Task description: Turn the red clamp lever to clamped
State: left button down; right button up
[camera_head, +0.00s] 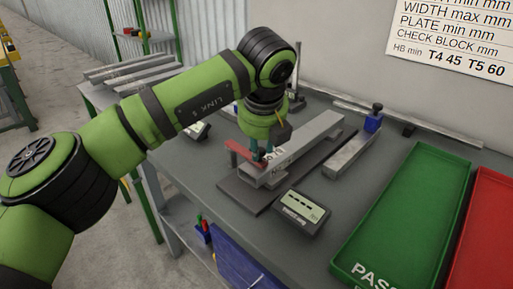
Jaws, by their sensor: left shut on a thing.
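The red clamp lever (240,149) shows in the head view at the near left end of a grey metal bar (317,131). The bar lies on a dark flat plate (239,199) on the table. My left gripper (262,157) comes down from above and is shut on the red clamp lever near its right end. The gripper hides part of the lever and its pivot, so I cannot tell the lever's exact setting. My right gripper is not in view.
A grey display unit (303,213) stands in front of the plate. A green tray (410,217) and a red tray (487,225) lie to the right.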

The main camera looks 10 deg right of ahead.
pick_arm(q)
jog(key=shift+w+d+n, duration=0.15)
jog(key=shift+d+n, duration=0.15)
jog(key=shift+n, duration=0.1)
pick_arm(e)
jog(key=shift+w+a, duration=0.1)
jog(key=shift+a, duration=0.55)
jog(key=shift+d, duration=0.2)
pick_arm(q)
jog(key=c, duration=1.1)
grip_release()
jog(key=shift+o, duration=0.2)
jog(key=shift+a, duration=0.1)
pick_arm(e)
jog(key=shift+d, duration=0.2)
pick_arm(q)
jog(key=v, duration=1.2)
jog(key=shift+d, duration=0.2)
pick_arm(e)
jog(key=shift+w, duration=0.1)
pick_arm(q)
jog(key=shift+r, duration=0.1)
